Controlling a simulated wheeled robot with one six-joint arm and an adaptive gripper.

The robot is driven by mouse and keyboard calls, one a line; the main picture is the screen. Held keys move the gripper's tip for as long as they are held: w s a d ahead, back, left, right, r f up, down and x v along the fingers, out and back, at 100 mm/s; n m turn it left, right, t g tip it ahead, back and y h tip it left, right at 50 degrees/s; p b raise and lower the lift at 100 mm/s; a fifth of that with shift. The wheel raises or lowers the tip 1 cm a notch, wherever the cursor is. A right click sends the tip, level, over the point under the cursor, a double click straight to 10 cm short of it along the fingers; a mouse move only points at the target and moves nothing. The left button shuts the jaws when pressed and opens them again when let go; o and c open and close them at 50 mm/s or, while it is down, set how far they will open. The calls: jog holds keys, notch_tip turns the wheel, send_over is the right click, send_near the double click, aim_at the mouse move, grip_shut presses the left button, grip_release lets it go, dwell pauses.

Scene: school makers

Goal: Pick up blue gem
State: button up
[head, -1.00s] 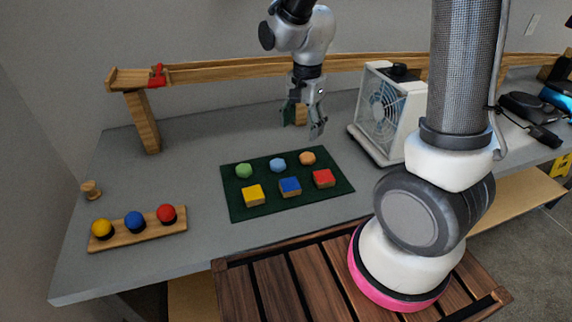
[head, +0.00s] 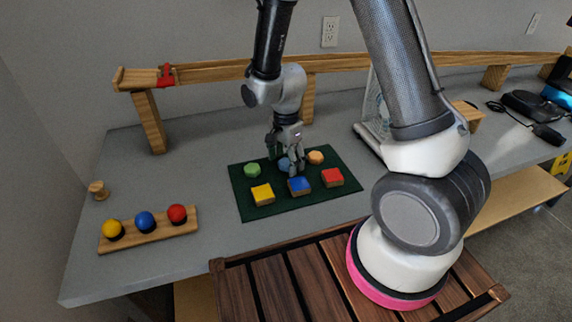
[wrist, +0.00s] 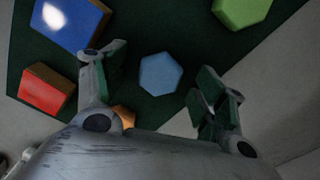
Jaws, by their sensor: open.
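The blue gem (wrist: 160,73) is a light blue hexagonal piece on the dark green mat (head: 250,208). In the head view the blue gem (head: 284,164) sits in the back row, partly hidden by my gripper (head: 287,160). In the wrist view it shows between the two spread fingers of my gripper (wrist: 158,85), a little beyond their tips. My gripper is open and empty, pointing down over the gem. I cannot tell its exact height above the mat.
A green gem (head: 252,170) and an orange gem (head: 315,157) flank the blue gem. Yellow (head: 262,194), blue (head: 299,186) and red (head: 332,177) blocks lie in front. A wooden ramp (head: 215,73) and a fan (head: 374,117) stand behind. A ball rack (head: 150,234) is at left.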

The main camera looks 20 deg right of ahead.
jog(key=shift+c, duration=0.3)
jog(key=c, duration=1)
jog(key=shift+c, duration=0.2)
